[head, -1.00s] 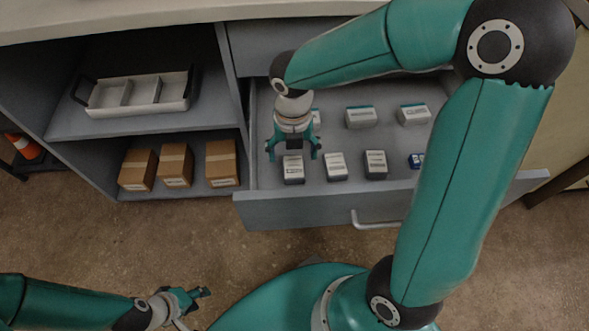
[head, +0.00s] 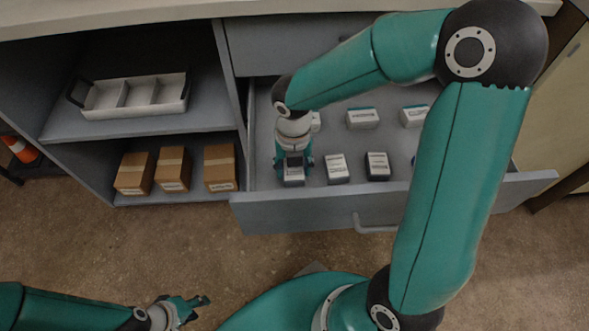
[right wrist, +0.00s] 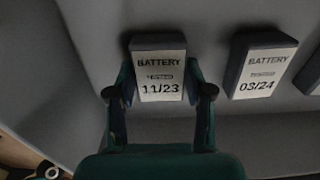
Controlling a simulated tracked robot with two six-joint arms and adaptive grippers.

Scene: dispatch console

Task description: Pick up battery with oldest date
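Several white-labelled batteries stand in the open drawer (head: 340,212). My right gripper (head: 293,170) is down in the drawer around the front-left battery (head: 294,181). In the right wrist view this battery (right wrist: 160,75) reads 11/23, with one finger of my right gripper (right wrist: 160,92) close on each side; I cannot tell if they press on it. Right of it is a battery (right wrist: 262,72) reading 03/24, also in the head view (head: 338,168). Another front-row battery (head: 377,166) and back-row batteries (head: 362,118) have unreadable dates. My left gripper (head: 199,309) is open and empty, low over the floor.
A white divided tray (head: 135,97) with dark handles sits on the shelf left of the drawer. Several cardboard boxes (head: 172,168) stand below it. The worktop (head: 200,18) overhangs the drawer's back. An orange cone (head: 20,148) is at far left.

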